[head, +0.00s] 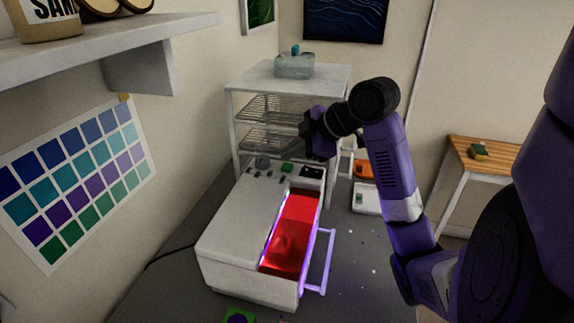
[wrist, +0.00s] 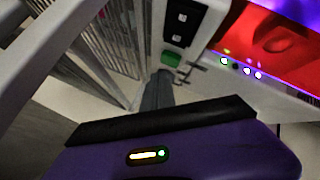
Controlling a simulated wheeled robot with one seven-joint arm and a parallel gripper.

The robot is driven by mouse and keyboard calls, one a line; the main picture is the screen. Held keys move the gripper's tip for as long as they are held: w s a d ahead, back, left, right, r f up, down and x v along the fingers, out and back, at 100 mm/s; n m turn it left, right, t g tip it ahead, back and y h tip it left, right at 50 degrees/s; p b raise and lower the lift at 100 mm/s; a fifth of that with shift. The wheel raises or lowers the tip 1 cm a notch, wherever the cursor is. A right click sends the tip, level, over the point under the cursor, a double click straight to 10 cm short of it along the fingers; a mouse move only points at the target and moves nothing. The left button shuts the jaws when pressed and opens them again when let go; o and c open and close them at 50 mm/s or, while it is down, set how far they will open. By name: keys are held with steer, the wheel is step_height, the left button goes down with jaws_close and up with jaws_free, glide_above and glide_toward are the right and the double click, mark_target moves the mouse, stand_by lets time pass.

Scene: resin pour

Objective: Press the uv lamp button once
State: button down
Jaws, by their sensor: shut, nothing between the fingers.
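The UV lamp (head: 238,232) is a white box on the grey bench, with a glowing red window (head: 293,233) and violet light along its edges. A green button (head: 287,167) sits on its far end; it also shows in the wrist view (wrist: 171,59). My gripper (head: 309,133) is above and beyond that far end in the head view. In the wrist view its grey fingers (wrist: 160,82) are shut, with nothing between them, and their tips appear close to the green button. I cannot tell whether they touch it.
A black switch panel (wrist: 184,20) is beside the button. A white wire-shelf rack (head: 290,88) stands right behind the lamp, close to my gripper. A violet-lit handle frame (head: 328,262) sticks out at the lamp's right. The bench to the right is mostly clear.

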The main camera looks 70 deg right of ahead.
mark_target(291, 167)
steer(key=shift+r+p, duration=1.75)
steer(key=shift+r, duration=0.75)
steer(key=shift+s+f, duration=0.1)
